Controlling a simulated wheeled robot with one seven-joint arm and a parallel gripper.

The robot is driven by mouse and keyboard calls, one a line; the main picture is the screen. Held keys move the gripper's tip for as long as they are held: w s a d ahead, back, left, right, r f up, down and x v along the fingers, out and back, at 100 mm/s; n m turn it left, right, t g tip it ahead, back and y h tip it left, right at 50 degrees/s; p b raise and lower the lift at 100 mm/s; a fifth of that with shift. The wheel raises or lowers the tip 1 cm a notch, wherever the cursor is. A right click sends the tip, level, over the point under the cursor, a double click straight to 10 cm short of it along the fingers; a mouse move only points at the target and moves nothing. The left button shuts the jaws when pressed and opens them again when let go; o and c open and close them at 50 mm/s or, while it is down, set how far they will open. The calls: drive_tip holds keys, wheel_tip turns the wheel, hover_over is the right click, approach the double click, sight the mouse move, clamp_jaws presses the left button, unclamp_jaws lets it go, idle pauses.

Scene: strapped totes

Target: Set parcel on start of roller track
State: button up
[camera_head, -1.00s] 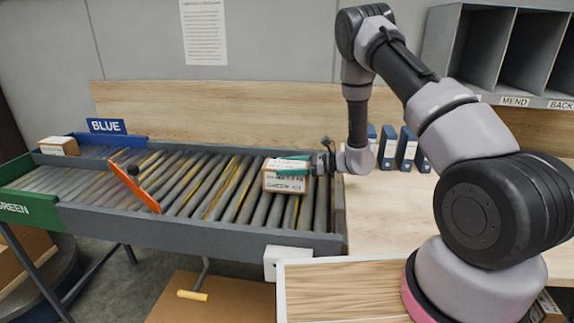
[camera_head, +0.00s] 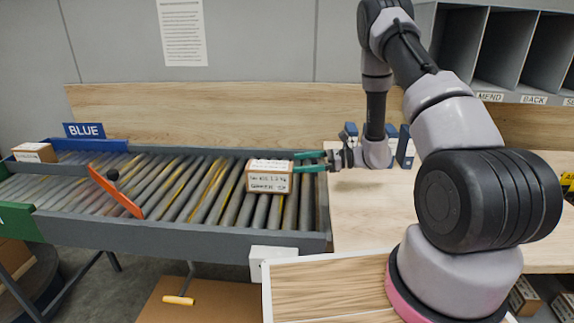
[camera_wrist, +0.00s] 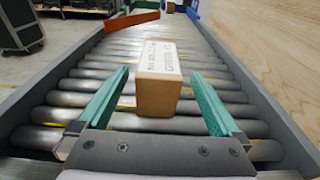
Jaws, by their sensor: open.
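The parcel (camera_head: 268,178), a small brown box with a white label, rests on the rollers near the right end of the roller track (camera_head: 190,236). In the wrist view the parcel (camera_wrist: 158,85) sits upright ahead of and between the two green fingers, with clear space on both sides. My gripper (camera_head: 308,162) is open and empty, just to the right of the parcel and low over the rollers. In the wrist view my gripper (camera_wrist: 156,100) touches nothing that I can see.
An orange diverter bar (camera_head: 116,192) slants across the track. Another box (camera_head: 34,153) lies at the far left by the blue sign (camera_head: 85,130). Blue binders (camera_head: 404,146) stand on the wooden bench (camera_head: 375,215) to the right. Low side rails edge the track.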

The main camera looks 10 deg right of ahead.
drive_tip(key=s+r+n+g+h, duration=0.2)
drive_tip(key=s+r+n, duration=0.3)
drive_tip(key=r, duration=0.5)
drive_tip(key=s+r+n+g+h, duration=0.2)
drive_tip(key=s+r+n, duration=0.3)
drive_tip(key=r, duration=0.5)
drive_tip(key=s+d+r+n+t+h, duration=0.6)
drive_tip(key=s+d+r+t+h, duration=0.2)
drive_tip(key=s+r, duration=0.6)
drive_tip(key=shift+s+d+r+h, duration=0.2)
drive_tip(key=shift+s+d+h, duration=0.7)
drive_tip(key=shift+d, duration=0.35)
